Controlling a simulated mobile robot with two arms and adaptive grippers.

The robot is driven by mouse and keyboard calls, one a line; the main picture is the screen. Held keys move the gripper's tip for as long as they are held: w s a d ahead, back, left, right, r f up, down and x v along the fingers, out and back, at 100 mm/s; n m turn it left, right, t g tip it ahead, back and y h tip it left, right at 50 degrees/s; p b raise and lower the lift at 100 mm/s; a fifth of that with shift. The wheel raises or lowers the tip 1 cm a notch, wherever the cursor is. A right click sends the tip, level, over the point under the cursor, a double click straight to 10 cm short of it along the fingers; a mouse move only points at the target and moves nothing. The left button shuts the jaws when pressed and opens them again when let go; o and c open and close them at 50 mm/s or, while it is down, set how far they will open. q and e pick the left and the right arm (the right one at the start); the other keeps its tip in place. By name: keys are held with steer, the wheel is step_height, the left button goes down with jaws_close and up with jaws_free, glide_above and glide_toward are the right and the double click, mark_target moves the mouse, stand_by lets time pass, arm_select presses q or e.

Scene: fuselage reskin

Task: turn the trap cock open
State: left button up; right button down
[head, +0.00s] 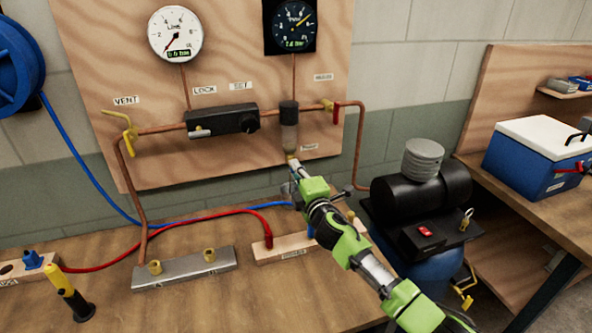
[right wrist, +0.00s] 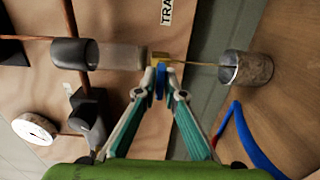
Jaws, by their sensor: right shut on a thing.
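The trap (head: 289,135) is a dark-capped clear bowl on the copper pipe of the wooden panel. In the right wrist view the trap (right wrist: 118,56) lies sideways, with a brass fitting (right wrist: 159,58) at its lower end. My right gripper (head: 296,176) is just below the trap. Its fingertips (right wrist: 160,74) are shut on the small blue handle of the trap cock (right wrist: 160,83) beside the brass fitting. A thin yellow line runs from the fitting to a grey cup (right wrist: 247,68); I cannot tell whether it is liquid or a tube. My left gripper is not in view.
A black regulator (head: 222,121) and a yellow vent lever (head: 128,134) are left of the trap. A red-handled valve (head: 337,113) is to its right. Blue and red hoses cross the bench (head: 200,285). A black compressor (head: 420,195) stands on the right.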

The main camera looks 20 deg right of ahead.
stand_by(0.3)
steer(key=c, duration=2.2)
jaws_free()
steer(key=shift+s, duration=0.15)
steer(key=s, duration=1.1)
steer(key=shift+s+d, duration=0.25)
steer(key=shift+s, duration=0.15)
steer(key=shift+f, duration=0.1)
